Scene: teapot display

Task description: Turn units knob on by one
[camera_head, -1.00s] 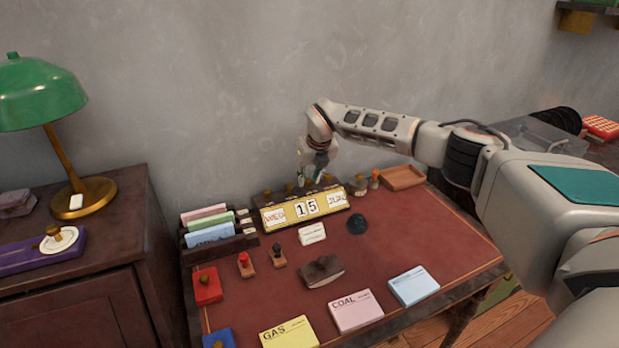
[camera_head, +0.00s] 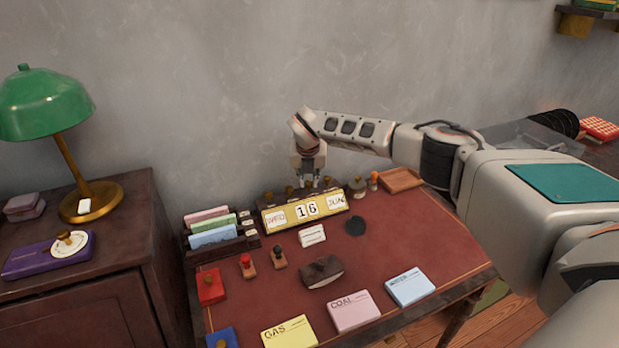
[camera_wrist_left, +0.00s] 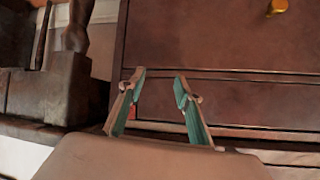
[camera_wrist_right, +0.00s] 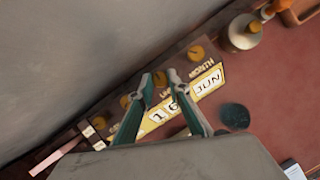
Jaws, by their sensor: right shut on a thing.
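The yellow calendar display (camera_head: 281,216) on the red desk reads a weekday card, 16 and JUN. My right gripper (camera_head: 308,182) comes down from above behind the number panels. In the right wrist view it (camera_wrist_right: 161,78) is shut on the units knob (camera_wrist_right: 160,79), by the partly hidden "UN" label. My left gripper (camera_wrist_left: 160,77) is open and empty before a dark wooden cabinet (camera_wrist_left: 220,105).
The month knob (camera_wrist_right: 197,53) stands close beside my right fingers. A round jar (camera_wrist_right: 243,32) and wooden tray (camera_head: 402,180) stand to the right. A card rack (camera_head: 248,243) is left of the calendar; stamps and card stacks lie in front. The wall is close behind.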

